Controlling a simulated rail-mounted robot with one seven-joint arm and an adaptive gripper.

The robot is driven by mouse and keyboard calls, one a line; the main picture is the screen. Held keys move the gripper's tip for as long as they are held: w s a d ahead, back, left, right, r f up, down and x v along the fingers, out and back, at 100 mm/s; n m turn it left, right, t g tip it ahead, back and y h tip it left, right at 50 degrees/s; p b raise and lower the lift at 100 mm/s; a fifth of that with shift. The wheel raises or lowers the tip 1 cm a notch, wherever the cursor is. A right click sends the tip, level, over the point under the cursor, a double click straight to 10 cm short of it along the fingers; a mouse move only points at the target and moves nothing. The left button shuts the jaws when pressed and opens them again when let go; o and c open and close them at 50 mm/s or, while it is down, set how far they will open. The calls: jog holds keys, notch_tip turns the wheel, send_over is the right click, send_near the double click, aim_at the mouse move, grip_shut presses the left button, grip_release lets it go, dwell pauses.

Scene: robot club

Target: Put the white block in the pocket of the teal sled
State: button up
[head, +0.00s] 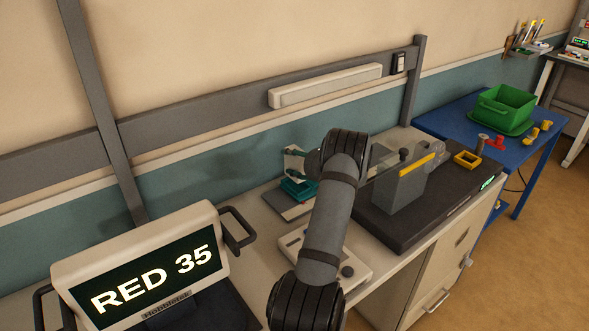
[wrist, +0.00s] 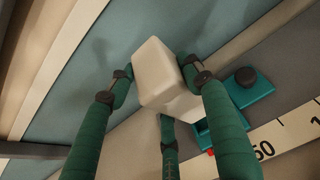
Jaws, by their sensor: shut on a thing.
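The white block (wrist: 158,72) is held between the teal fingers of my gripper (wrist: 160,82) in the wrist view. It looks tilted there. The teal sled (wrist: 256,92) lies beyond and to the right, with a dark knob on it. Part of the sled is hidden behind a finger, and its pocket is not clear. In the head view my gripper (head: 301,160) is above the teal sled (head: 299,189), with the pale block (head: 291,163) in its fingers. The block appears above the sled, apart from it.
A white ruler strip (wrist: 283,138) runs beside the sled. A dark machine base (head: 440,205) with a grey housing (head: 401,188) stands right of my arm. A screen (head: 150,275) reading "RED 35" is at front left. A green bin (head: 506,104) sits on a blue table.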

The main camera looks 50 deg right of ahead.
aim_at(295, 169)
jog(key=shift+f, duration=1.8)
jog(key=shift+f, duration=0.1)
jog(key=shift+f, duration=0.15)
jog(key=o, duration=1.2)
jog(key=shift+s+r+p, duration=0.15)
jog(key=shift+r+p, duration=0.2)
jog(key=shift+b+v, duration=1)
jog(key=shift+v, duration=4.9)
jog(key=shift+a+f, duration=0.1)
